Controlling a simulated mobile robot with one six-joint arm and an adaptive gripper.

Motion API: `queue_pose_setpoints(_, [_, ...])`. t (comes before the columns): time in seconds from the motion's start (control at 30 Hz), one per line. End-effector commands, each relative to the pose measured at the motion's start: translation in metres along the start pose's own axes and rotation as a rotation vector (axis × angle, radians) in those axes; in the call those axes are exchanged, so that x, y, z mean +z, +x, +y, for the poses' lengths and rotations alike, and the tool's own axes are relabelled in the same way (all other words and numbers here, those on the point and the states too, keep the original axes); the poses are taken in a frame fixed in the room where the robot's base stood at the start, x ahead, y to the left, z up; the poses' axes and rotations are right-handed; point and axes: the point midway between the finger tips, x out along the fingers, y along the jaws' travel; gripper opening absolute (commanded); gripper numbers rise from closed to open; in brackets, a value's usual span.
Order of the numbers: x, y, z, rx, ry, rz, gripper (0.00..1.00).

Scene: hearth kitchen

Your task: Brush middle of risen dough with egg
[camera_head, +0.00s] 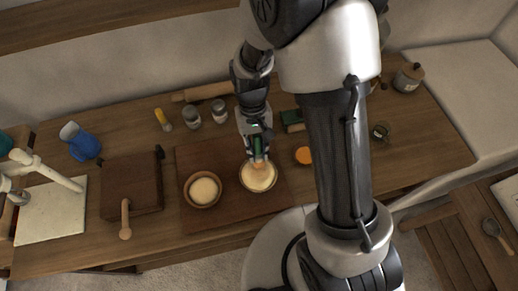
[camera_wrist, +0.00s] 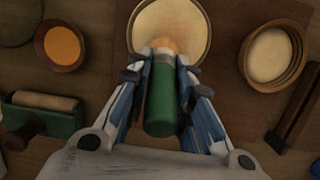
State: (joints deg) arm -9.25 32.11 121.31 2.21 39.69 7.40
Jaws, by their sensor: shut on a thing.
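My gripper (camera_head: 257,150) is shut on a brush with a green handle (camera_wrist: 160,100), a pale metal band and orange-tan bristles (camera_wrist: 164,46). The bristles point at the pale dough (camera_wrist: 172,20) in the middle bowl, which also shows in the head view (camera_head: 260,180). They overlap the dough's near edge in the wrist view; I cannot tell whether they touch it. A second bowl with pale dough (camera_head: 205,190) stands to its left in the head view. A small bowl of orange liquid, seemingly egg (camera_head: 304,155), stands to the right.
Both dough bowls stand on a dark board (camera_head: 232,213). Behind are jars (camera_head: 219,110), a rolling pin (camera_head: 205,92) and a green object (camera_head: 292,120). A blue jug (camera_head: 80,141), a brown block (camera_head: 130,185) and a sink area are at left.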

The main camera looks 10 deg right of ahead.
Motion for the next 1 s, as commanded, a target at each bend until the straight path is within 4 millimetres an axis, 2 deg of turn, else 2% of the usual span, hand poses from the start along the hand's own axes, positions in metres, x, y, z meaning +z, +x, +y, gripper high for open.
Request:
queue_pose_setpoints(0.27, [0.0,0.001,-0.018,0.0,-0.001,0.0,0.0])
queue_pose_setpoints(0.7, [0.03,0.009,-0.018,0.0,-0.001,0.0,0.0])
queue_pose_setpoints(0.87, [0.032,0.011,-0.018,0.0,0.0,0.001,0.0])
queue_pose_setpoints(1.0, [0.026,0.009,-0.018,0.0,0.0,0.001,0.0])
